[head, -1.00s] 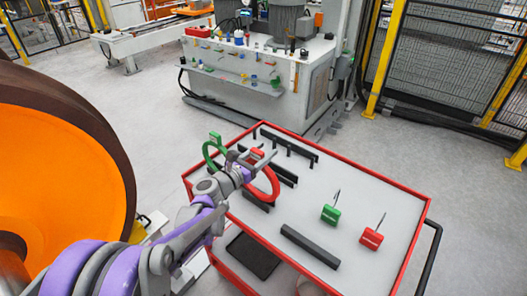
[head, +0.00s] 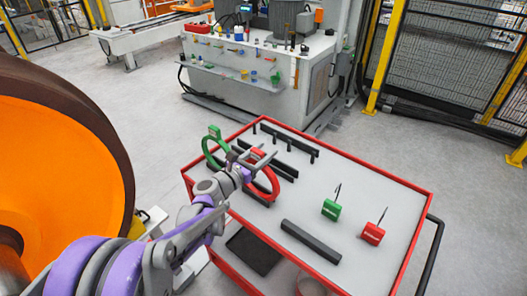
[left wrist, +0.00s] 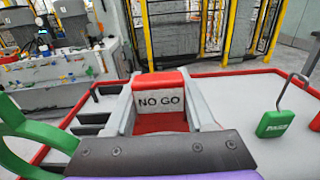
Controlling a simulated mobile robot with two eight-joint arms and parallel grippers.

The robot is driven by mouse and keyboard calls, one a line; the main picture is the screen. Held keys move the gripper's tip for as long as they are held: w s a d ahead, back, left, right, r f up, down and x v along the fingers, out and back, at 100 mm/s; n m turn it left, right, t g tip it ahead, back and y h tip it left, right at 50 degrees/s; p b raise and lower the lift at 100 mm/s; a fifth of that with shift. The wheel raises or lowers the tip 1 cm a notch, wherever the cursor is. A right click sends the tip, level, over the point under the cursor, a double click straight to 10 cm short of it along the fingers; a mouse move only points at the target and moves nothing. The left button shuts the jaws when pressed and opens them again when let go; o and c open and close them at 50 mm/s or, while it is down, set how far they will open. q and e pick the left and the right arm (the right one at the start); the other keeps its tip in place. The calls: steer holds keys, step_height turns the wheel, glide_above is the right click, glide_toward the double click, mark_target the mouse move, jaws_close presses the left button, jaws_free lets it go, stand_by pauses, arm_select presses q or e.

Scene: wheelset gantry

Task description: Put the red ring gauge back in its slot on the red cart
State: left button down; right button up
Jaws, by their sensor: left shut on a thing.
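The red ring gauge (head: 275,183) is upright over the left part of the red cart (head: 369,168), at the dark slotted racks. My left gripper (head: 257,158) is shut on its red handle block. In the left wrist view the block (left wrist: 160,102) reads NO GO and sits between the fingers. My gripper and arm hide part of the ring. Whether its lower rim sits in a slot or hangs just above the cart top, I cannot tell. My right gripper is not in view.
A green ring gauge (head: 208,153) stands just left of the red one. A green block gauge (head: 331,209) and a red block gauge (head: 373,233) with thin rods are on the right. A dark bar (head: 310,242) lies in front. A big orange wheel (head: 55,170) is at left.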

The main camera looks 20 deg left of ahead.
arm_select(q)
steer(key=shift+c, duration=0.8)
jaws_free()
steer(key=shift+s+f, duration=0.1)
steer(key=b+v, duration=0.1)
steer(key=v, duration=0.9)
steer(key=shift+s+a, duration=0.2)
steer(key=shift+s, duration=0.1)
steer(key=s+d+f+m+g+p, duration=0.1)
steer(key=s+d+f+m+g, duration=0.2)
steer(key=s+d+m, duration=0.3)
steer(key=s+d+f+m+g, duration=0.2)
steer(key=s+d+m+g, duration=0.25)
steer(key=m, duration=0.45)
steer(key=s+a+f+m+g+y, duration=0.1)
steer(key=s+a+f+m+y, duration=0.2)
steer(key=s+m, duration=0.4)
steer(key=s+a+f+m+g+y+p, duration=0.1)
steer(key=s+a+f+m+g+y, duration=0.1)
steer(key=s+m, duration=0.6)
steer(key=shift+a+f+m+y, duration=0.35)
steer(key=shift+a+m+y, duration=0.3)
steer(key=shift+y, duration=0.55)
